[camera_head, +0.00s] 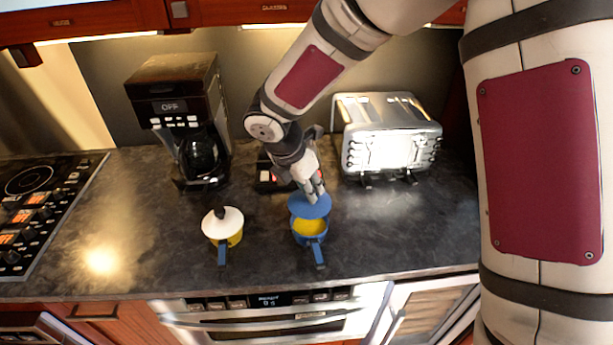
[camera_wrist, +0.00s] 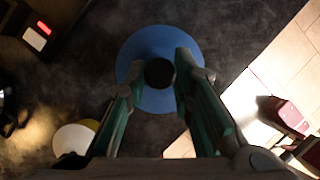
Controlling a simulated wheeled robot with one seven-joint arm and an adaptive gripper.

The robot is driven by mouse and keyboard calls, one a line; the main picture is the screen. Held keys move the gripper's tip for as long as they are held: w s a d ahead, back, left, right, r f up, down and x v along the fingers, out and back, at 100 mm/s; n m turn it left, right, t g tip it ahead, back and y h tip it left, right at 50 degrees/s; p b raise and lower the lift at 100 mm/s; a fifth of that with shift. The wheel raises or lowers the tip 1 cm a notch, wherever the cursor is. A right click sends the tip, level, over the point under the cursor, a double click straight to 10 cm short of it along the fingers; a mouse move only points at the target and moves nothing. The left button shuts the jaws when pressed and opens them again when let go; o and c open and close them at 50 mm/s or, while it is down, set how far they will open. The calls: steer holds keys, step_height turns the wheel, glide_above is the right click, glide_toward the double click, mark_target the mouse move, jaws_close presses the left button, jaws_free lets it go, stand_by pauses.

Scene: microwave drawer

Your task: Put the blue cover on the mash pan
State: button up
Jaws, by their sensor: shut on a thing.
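The blue cover (camera_head: 309,206) is a round lid with a dark knob (camera_wrist: 159,73). My gripper (camera_head: 316,190) is shut on the knob and holds the cover over the far part of the blue pan (camera_head: 310,228). The cover's disc (camera_wrist: 150,45) fills the middle of the wrist view and hides the pan there. In the head view, yellow contents show in the near part of the pan, and its blue handle (camera_head: 319,257) points toward the counter's front edge. I cannot tell whether the cover touches the rim.
A coffee maker (camera_head: 185,120) and a toaster (camera_head: 388,135) stand behind, and a stove (camera_head: 40,205) is at far left. Counter to the right of the blue pan is clear.

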mark_target(305, 201)
steer(key=shift+w+f+b, duration=0.1)
steer(key=shift+f+b, duration=0.7)
steer(key=shift+f, duration=0.95)
steer(key=shift+f+b, duration=0.65)
steer(key=shift+f, duration=0.5)
steer(key=shift+f, duration=0.4)
steer(key=o, duration=1.5)
steer(key=shift+r, duration=0.1)
steer(key=shift+r+p, duration=1.6)
steer(key=shift+r, duration=1.85)
steer(key=shift+d, duration=0.1)
